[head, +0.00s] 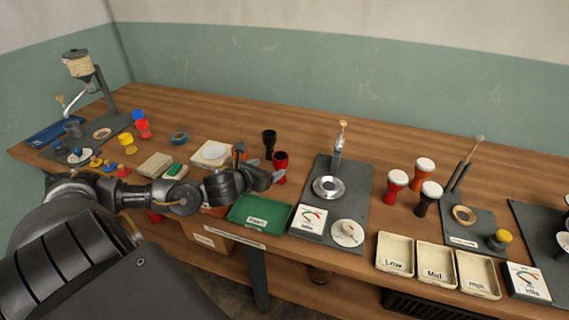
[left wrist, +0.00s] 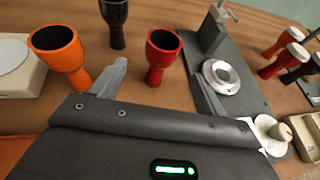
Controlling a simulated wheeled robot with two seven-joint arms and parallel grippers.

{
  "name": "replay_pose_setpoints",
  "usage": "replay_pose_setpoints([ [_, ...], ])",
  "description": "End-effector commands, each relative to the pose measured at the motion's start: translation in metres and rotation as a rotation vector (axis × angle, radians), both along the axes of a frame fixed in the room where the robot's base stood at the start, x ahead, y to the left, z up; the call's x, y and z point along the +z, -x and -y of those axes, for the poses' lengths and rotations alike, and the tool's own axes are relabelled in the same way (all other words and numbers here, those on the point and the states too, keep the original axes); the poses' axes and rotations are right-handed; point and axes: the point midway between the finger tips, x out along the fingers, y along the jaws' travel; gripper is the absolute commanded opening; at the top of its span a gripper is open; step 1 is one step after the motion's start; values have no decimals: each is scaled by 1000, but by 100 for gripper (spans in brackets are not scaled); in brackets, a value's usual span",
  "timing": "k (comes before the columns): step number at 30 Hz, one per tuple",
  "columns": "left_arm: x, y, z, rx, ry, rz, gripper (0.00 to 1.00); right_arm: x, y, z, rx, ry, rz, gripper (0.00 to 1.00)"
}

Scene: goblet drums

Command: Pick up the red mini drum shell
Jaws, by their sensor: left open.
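The red mini drum shell (head: 281,168) is a goblet-shaped cup standing upright on the wooden table, and it also shows in the left wrist view (left wrist: 162,60). My left gripper (head: 265,170) is open and low over the table, just left of the red shell in the head view. In the left wrist view the red shell stands ahead of the gap between the open fingers (left wrist: 158,75), with nothing held. I cannot tell whether a finger touches it. My right gripper is not in view.
An orange shell (left wrist: 60,52) stands left of the fingers, and a black shell (left wrist: 116,20) stands behind. A grey station board (head: 350,190) with a metal ring lies to the right. A green tray (head: 262,214) is in front. Finished drums with white heads (head: 396,182) stand farther right.

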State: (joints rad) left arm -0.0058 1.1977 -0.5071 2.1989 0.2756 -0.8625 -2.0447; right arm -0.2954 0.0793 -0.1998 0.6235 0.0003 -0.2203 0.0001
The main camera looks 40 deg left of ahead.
Motion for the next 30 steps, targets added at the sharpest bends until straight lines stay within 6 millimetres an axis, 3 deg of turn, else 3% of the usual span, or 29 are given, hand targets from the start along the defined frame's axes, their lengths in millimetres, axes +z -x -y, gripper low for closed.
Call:
replay_pose_setpoints([
  [6, -10, -32, -4, 3, 3, 2, 74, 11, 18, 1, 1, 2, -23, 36],
  [17, -16, -51, -3, -3, 2, 0, 74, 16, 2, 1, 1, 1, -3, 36],
  [24, -21, -86, -6, -1, 3, 0, 74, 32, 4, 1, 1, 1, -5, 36],
  [30, -28, -99, -8, -5, 2, 0, 74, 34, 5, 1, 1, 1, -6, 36],
])
